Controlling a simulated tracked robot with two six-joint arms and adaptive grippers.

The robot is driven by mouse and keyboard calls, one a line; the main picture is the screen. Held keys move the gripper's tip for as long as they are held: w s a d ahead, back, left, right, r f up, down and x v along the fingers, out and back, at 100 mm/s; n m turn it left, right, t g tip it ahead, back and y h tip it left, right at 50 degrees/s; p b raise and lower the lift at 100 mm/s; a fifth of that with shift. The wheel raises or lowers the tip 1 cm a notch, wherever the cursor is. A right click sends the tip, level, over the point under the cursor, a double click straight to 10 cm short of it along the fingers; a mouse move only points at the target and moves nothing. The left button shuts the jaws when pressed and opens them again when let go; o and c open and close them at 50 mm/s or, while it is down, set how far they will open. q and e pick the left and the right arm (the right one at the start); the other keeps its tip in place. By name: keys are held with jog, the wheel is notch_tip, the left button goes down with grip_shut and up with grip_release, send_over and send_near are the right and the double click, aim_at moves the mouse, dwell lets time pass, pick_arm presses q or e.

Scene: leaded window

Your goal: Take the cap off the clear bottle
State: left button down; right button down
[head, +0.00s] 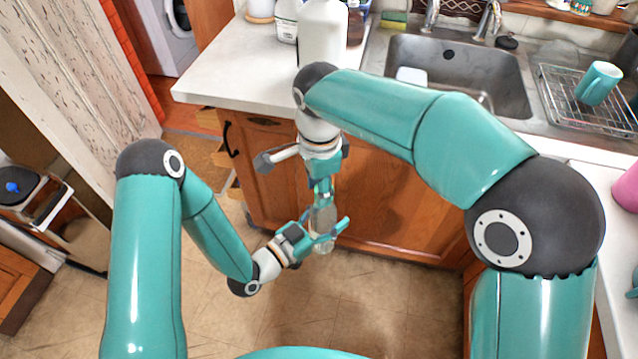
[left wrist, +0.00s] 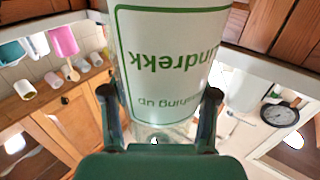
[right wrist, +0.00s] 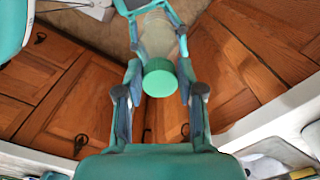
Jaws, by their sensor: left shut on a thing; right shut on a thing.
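The clear bottle (head: 323,218) is held in the air, roughly upright, in front of the wooden cabinets. Its white label with a green border fills the middle of the left wrist view (left wrist: 170,65), with the print upside down. My left gripper (head: 325,234) is shut around the bottle's body from the left. The green cap (right wrist: 160,79) is at the bottle's top end, in line with the body. My right gripper (right wrist: 160,72) points down from above and is shut on the cap's sides. In the head view the right gripper (head: 323,180) partly hides the cap, and any gap below it is unclear.
A white worktop (head: 235,75) with a large white bottle (head: 322,38) and other containers lies behind my right wrist. The sink (head: 465,75) and a dish rack (head: 590,110) with a teal mug (head: 598,83) are at the right. Open floor (head: 330,300) lies below the bottle.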

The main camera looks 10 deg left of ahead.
jog(key=n, duration=0.7)
jog(key=shift+d, duration=0.2)
jog(key=n, duration=0.6)
jog(key=shift+s+d, duration=0.15)
jog(key=shift+d, duration=0.05)
jog(key=n, duration=0.6)
jog(key=shift+d+n, duration=0.25)
jog(key=shift+n, duration=0.05)
jog(key=n, duration=0.6)
jog(key=shift+w+d, duration=0.15)
jog(key=shift+w, duration=0.05)
jog(key=n, duration=0.6)
jog(key=shift+w+n, duration=0.2)
jog(key=shift+n, duration=0.2)
jog(key=n, duration=0.4)
jog(key=shift+w, duration=0.2)
jog(key=n, duration=0.4)
jog(key=shift+w+n, duration=0.15)
jog(key=shift+n, duration=0.15)
jog(key=n, duration=0.5)
jog(key=shift+w+a, duration=0.1)
jog(key=shift+a, duration=0.15)
jog(key=shift+a+r, duration=0.1)
jog(key=shift+r, duration=0.15)
jog(key=shift+r, duration=0.95)
